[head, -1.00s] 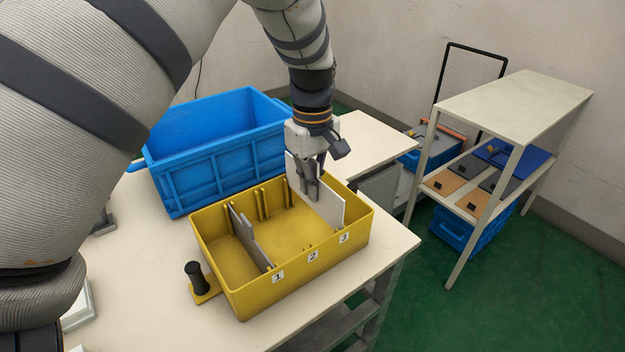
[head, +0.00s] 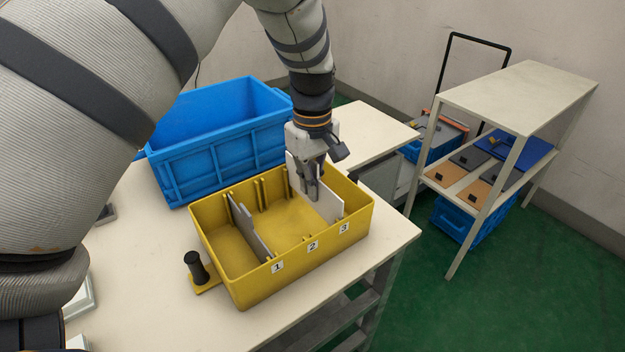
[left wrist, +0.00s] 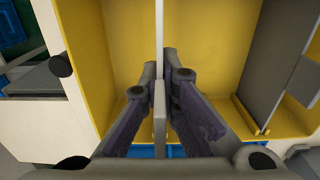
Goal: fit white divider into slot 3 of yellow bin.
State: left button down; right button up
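The yellow bin (head: 258,287) stands on the table, with labels 1, 2 and 3 on its front wall. My left gripper (head: 312,196) is shut on the white divider (head: 327,204), which stands upright inside the bin in line with label 3. The divider's rear top corner shows above the back rim; its lower edge is hidden by the front wall. In the left wrist view my left gripper (left wrist: 160,78) has a finger on each side of the white divider (left wrist: 159,25), seen edge-on. My right gripper is out of view.
A grey divider (head: 243,222) stands in slot 1; slot 2 is empty. A blue crate (head: 222,160) is behind the bin. A black-handled yellow piece (head: 197,270) sits at the bin's left. A shelf rack (head: 520,95) stands at the right.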

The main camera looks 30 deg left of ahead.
pick_arm(q)
jog(key=shift+f+b, duration=0.35)
jog(key=shift+f, duration=1.9)
jog(key=c, duration=1.7)
grip_release()
notch_tip(320, 180, up, 12)
